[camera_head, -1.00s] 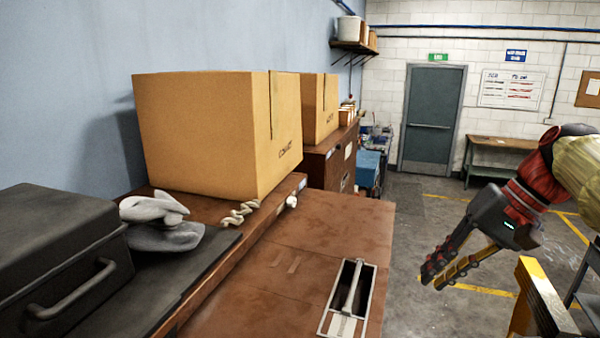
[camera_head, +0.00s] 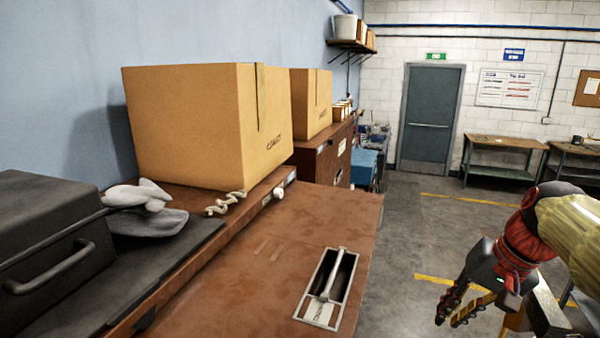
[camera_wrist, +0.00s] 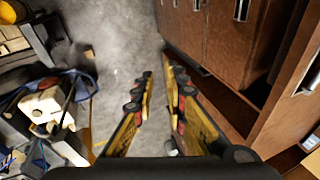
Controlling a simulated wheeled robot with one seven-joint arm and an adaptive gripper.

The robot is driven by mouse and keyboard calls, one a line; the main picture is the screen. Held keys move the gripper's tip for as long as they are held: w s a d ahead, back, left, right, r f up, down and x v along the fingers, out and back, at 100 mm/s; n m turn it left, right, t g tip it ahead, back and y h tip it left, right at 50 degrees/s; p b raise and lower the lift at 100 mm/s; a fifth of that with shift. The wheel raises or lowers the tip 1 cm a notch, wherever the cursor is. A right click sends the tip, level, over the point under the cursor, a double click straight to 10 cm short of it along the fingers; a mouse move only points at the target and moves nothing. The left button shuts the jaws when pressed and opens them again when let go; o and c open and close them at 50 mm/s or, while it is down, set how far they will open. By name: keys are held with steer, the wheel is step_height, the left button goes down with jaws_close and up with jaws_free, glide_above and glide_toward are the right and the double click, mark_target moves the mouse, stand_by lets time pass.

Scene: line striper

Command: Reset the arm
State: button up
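My gripper (camera_head: 451,312) hangs at the lower right in the head view, over the floor and to the right of the brown cabinet top. Its two dark and yellow fingers point down and left. In the wrist view the fingers (camera_wrist: 161,84) stand apart with bare grey floor showing between them. Nothing is held. My arm, in a yellowish sleeve with a red wrist part, comes in from the right edge.
The brown cabinet (camera_head: 250,300) has a recessed metal handle (camera_head: 330,285). A cardboard box (camera_head: 200,130), grey gloves (camera_head: 145,210) and a black case (camera_head: 45,250) stand to its left. Cabinet doors (camera_wrist: 225,35) lie right of the fingers; clutter (camera_wrist: 45,105) lies left. Open floor (camera_head: 420,230) extends beyond.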

steer(key=s+a+f+n+b, duration=0.1)
steer(key=s+a+f+b, duration=0.2)
steer(key=f+b, duration=0.6)
steer(key=s+a+f+n+t+h+b, duration=0.1)
steer(key=s+f+b, duration=0.5)
steer(key=f, duration=1.1)
steer(key=s+a+f+n+t+h+b, duration=0.1)
steer(key=s+a+f+n+b, duration=0.2)
steer(key=f+b, duration=1)
steer(key=s+a+b, duration=0.1)
steer(key=s+a, duration=0.1)
steer(key=shift+s+a, duration=0.35)
steer(key=shift+a, duration=0.05)
